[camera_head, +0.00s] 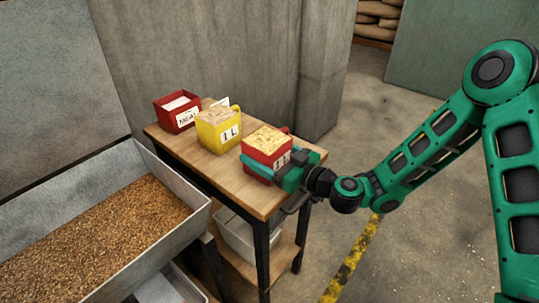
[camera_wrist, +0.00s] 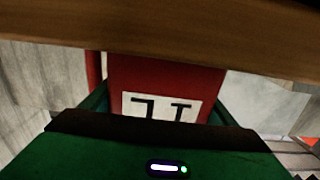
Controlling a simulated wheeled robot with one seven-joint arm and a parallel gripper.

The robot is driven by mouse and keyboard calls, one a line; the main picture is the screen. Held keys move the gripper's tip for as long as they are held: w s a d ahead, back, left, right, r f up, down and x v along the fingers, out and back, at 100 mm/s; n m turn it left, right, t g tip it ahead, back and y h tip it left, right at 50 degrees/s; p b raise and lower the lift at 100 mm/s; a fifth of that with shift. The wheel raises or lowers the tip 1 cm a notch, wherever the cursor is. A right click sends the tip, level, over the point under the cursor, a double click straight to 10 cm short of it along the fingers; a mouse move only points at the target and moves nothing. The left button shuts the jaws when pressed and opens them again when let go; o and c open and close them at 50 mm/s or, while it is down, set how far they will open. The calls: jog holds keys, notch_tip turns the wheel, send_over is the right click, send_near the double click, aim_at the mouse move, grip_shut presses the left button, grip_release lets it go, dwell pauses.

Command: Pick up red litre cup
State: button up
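The red litre cup (camera_head: 267,141) is full of pale yellow grain and stands upright at the near right end of the small wooden table. In the wrist view the red cup (camera_wrist: 165,78) appears upside down, with its white label towards me. My gripper (camera_head: 278,164) is level with the cup, one green finger on each side of it. The fingers (camera_wrist: 160,105) lie close to the cup's sides in the wrist view. I cannot tell whether they press on it. The fingertips are partly hidden.
A yellow cup (camera_head: 219,130) marked 1 L and a red labelled box (camera_head: 177,111) stand farther left on the table (camera_head: 240,190). A metal bin (camera_head: 200,226) of brown grain is at lower left. A concrete wall (camera_head: 230,50) stands behind.

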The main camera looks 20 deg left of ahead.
jog(key=c, duration=1.2)
jog(key=shift+r, duration=0.15)
